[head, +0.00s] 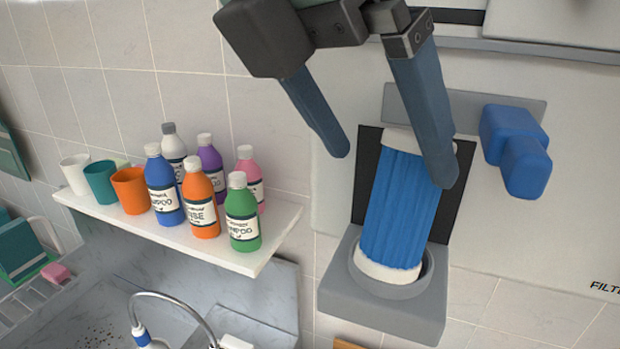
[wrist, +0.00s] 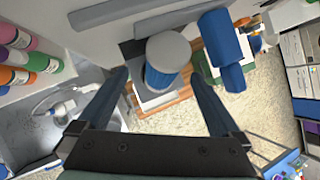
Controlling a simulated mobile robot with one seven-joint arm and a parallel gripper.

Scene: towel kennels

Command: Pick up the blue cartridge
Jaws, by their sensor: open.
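The blue cartridge (head: 398,215) is a pleated blue cylinder with white end caps. It stands slightly tilted in a grey cup-shaped holder (head: 340,303) on the wall unit. In the wrist view its pale top cap (wrist: 168,52) and some blue side show. My gripper (head: 394,170) is open and empty. In the head view one finger overlaps the cartridge's upper right and the other is to its left. In the wrist view the fingers (wrist: 160,92) lie on either side of the cartridge, with its near side between or just beyond their tips; contact cannot be told.
A blue handle (head: 515,150) juts from the panel right of the cartridge, close to my right finger; it also shows in the wrist view (wrist: 222,48). A shelf (head: 180,236) with several bottles and cups is at left, above a basin.

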